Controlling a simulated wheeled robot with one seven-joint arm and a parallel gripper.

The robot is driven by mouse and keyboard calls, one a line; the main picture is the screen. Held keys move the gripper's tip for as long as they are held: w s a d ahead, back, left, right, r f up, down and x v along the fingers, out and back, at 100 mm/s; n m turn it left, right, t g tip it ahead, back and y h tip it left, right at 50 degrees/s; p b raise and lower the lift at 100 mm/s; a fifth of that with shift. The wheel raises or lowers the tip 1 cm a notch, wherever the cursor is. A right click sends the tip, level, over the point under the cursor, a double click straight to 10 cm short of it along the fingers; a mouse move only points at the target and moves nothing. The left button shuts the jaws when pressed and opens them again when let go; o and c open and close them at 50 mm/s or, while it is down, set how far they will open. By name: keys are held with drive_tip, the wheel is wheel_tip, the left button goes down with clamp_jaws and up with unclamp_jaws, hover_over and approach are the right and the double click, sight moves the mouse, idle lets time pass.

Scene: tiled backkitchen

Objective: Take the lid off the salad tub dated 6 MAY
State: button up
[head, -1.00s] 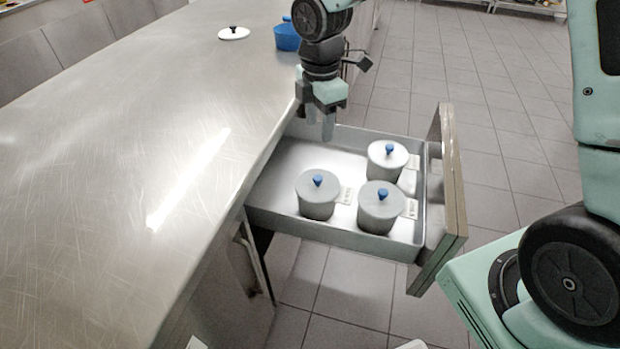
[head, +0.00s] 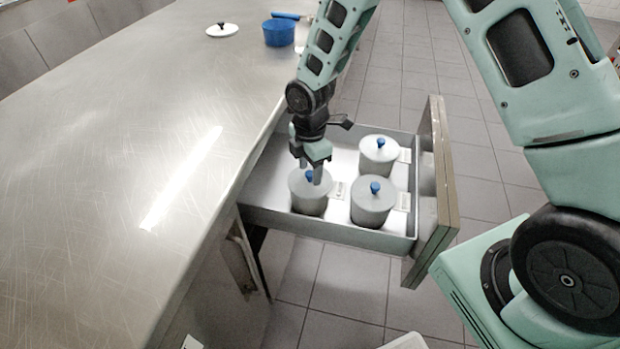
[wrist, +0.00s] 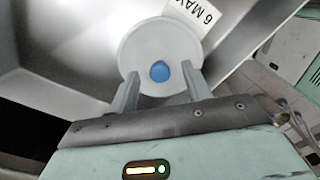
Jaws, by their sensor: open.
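Three white tubs with lids and blue knobs stand in an open drawer (head: 280,222). My gripper (head: 312,180) is over the left tub (head: 309,204), its fingers at the lid around the blue knob. In the wrist view the open fingers (wrist: 160,92) stand on either side of the blue knob (wrist: 160,71) of a pale lid (wrist: 140,45), with gaps to it. A tag (wrist: 198,18) reading "6 MAY" is beside this tub. The right front tub (head: 372,205) and the back tub (head: 378,158) also have lids on; their tags are too small to read.
A blue pan (head: 279,33) and a loose white lid with a dark knob (head: 222,30) lie far along the steel counter (head: 110,170). The near counter is clear. The drawer front (head: 437,180) stands out over the tiled floor.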

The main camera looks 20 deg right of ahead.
drive_tip(key=shift+f, duration=0.55)
drive_tip(key=c, duration=1.1)
clamp_jaws()
